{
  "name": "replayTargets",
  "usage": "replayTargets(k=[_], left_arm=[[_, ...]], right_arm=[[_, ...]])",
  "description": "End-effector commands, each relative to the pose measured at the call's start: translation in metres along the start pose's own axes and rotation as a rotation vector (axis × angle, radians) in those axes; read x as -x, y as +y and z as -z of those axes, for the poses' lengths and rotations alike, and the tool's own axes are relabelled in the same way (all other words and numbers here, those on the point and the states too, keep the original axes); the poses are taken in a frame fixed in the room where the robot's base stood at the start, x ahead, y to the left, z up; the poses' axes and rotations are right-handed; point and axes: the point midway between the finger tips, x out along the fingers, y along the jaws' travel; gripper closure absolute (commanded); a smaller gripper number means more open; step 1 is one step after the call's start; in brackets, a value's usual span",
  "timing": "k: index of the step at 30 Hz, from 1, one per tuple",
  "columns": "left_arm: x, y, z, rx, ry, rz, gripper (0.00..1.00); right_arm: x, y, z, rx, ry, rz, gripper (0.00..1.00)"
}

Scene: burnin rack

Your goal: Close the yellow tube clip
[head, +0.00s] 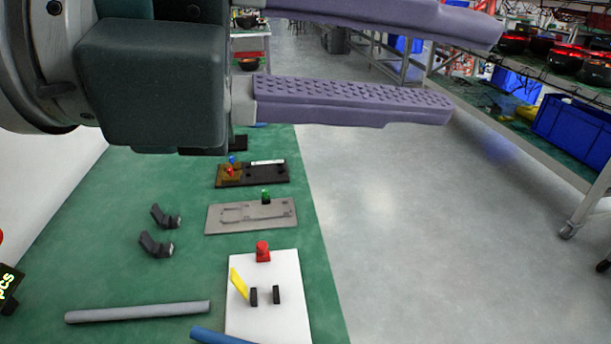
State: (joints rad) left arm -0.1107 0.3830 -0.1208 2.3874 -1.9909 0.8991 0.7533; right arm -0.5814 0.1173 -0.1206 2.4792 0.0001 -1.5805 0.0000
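The yellow tube clip (239,284) stands on a white board (266,322) at the bottom of the head view. Its yellow part is tilted up to the left, beside two small black uprights (265,296). A red block (263,252) sits at the far end of the same board. My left gripper (472,72) is large in the upper part of the view, with its purple ridged fingers spread apart and nothing between them. It is well away from the clip. My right gripper is not in view.
The green table (110,270) also holds a grey plate (225,218), a dark board (265,177), two black brackets (157,245), a grey tube (138,312) and a blue tube (215,336). Open floor and a shelf with blue bins (570,125) lie right.

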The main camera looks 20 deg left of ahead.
Motion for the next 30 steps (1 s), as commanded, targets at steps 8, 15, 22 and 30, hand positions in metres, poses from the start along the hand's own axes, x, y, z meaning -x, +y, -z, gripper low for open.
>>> replayTargets(k=[8, 15, 22, 30], left_arm=[[0.068, 0.220, -0.025, -0.097, -0.053, -0.890, 0.64], [0.117, 0.257, -0.043, -0.043, -0.167, -1.168, 0.64], [0.106, 0.289, -0.047, -0.036, -0.166, -1.177, 0.64], [0.088, 0.331, -0.054, -0.039, -0.165, -1.173, 0.64]], right_arm=[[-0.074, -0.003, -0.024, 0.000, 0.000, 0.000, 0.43], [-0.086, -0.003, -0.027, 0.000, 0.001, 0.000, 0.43], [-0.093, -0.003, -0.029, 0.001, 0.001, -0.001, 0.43], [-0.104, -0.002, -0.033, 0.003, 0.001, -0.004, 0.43]])
